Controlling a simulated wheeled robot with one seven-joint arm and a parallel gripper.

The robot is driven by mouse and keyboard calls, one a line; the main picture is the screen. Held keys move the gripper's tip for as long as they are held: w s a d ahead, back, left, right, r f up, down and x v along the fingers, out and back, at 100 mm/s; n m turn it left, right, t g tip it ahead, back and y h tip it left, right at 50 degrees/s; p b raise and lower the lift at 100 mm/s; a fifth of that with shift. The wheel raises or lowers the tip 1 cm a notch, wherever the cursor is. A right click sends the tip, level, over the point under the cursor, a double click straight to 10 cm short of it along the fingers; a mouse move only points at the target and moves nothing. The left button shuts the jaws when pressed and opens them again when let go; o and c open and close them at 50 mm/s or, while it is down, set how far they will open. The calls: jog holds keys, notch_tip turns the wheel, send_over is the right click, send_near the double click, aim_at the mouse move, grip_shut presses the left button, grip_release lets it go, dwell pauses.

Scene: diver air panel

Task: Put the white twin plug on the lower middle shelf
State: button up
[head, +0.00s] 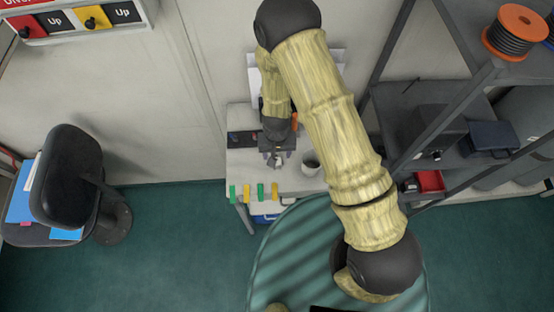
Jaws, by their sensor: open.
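My gripper (275,160) is over a small light table (242,168) against the wall, pointing down, with its jaws open. A small whitish object (278,163) shows at the fingertips. It may be the white twin plug, but it is too small to tell, and I cannot tell whether the fingers touch it. A grey shelf rack (465,82) stands on the right. I cannot tell which of its boards is the lower middle shelf. My arm hides part of the rack's left side.
A dark cup (311,167) stands on the table right of my gripper. Green and yellow tags (247,192) hang at its front edge. The rack holds an orange-ended spool (515,33), a dark blue case (489,138) and a red item (430,181). A black chair (72,180) stands left.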

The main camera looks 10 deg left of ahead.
jog(key=shift+f+p, duration=0.6)
jog(key=shift+f, duration=1.15)
jog(key=c, duration=1.1)
jog(key=shift+r, duration=0.1)
jog(key=shift+r+b, duration=1.35)
jog(key=shift+r, duration=3.6)
